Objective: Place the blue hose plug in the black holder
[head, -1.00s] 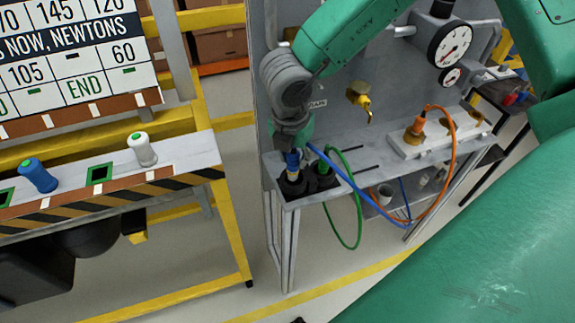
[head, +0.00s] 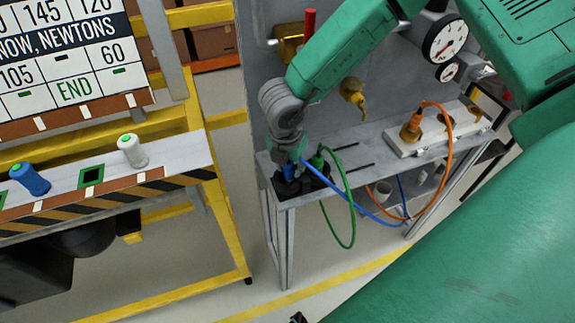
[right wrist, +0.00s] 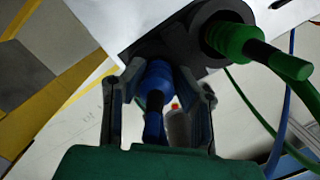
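The blue hose plug (right wrist: 157,85) stands in one socket of the black holder (head: 287,188), at the near left corner of the grey bench. In the head view the plug (head: 289,171) shows just below my right gripper (head: 290,152). In the right wrist view my right gripper (right wrist: 158,105) has its fingers on either side of the plug, with narrow gaps; it looks open. How deep the plug sits is hard to tell. The blue hose (head: 345,193) runs from it to the right. My left gripper is not in view.
A green hose plug (right wrist: 245,45) sits in the neighbouring black socket, its hose looping below the bench. An orange plug (head: 411,131) stands on a white block farther right. A grey panel with gauges (head: 445,40) rises behind. A striped shelf (head: 190,160) stands at left.

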